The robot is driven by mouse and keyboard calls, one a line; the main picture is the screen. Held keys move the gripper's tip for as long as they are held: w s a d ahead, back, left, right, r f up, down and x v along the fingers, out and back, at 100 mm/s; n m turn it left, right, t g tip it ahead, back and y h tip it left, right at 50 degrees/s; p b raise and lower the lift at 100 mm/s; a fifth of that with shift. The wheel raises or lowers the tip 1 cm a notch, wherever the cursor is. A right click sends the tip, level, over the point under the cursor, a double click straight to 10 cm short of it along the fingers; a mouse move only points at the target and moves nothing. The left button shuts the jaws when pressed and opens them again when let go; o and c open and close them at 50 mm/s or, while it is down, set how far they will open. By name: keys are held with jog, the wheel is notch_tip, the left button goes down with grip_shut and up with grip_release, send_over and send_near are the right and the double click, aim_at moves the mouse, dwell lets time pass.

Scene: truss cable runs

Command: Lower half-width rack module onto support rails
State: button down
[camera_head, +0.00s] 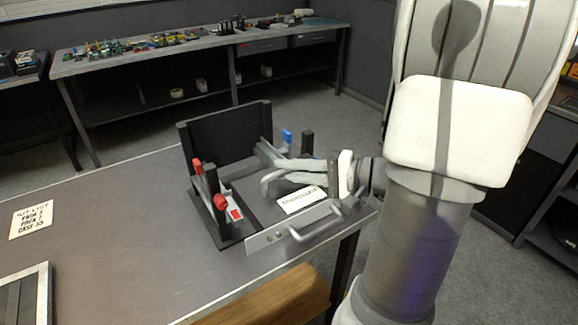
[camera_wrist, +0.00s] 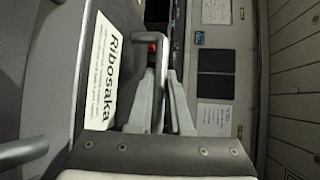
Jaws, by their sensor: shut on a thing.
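The half-width rack module (camera_head: 262,196) has a grey body, a white label (camera_head: 301,199) and a front panel with a bar handle (camera_head: 316,222). It sits within the black support stand (camera_head: 225,140) at the table's near right edge. I cannot tell whether its underside touches the rails, which it largely hides. My gripper (camera_head: 268,170) reaches over the module from the right, its fingers roughly level and shut on it. In the wrist view my gripper (camera_wrist: 160,85) is beside the module's label (camera_wrist: 103,75), which reads "Ribosaka"; the handle shows at left (camera_wrist: 22,152).
Red knobs (camera_head: 220,202) top posts at the stand's left, and a blue knob (camera_head: 287,135) is at its far right. A kit list card (camera_head: 31,219) and a grey frame (camera_head: 27,300) lie at left. The table's middle left is clear. A cluttered bench (camera_head: 195,45) stands behind.

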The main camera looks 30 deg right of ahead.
aim_at(270, 171)
jog(key=shift+w+f+b, duration=0.1)
jog(key=shift+f+b, duration=1.6)
jog(key=shift+f, duration=1.05)
jog(key=shift+w+r, duration=0.15)
jog(key=shift+w, duration=0.15)
jog(key=shift+w+a+p, duration=0.15)
jog(key=shift+w+p, duration=1.05)
jog(key=shift+w, duration=2.25)
jog(key=w+b, duration=0.2)
jog(key=w, duration=0.1)
jog(key=shift+s+f+b, duration=0.15)
jog(key=shift+f+b, duration=0.25)
jog(key=shift+b, duration=0.15)
jog(key=c, duration=0.8)
grip_release()
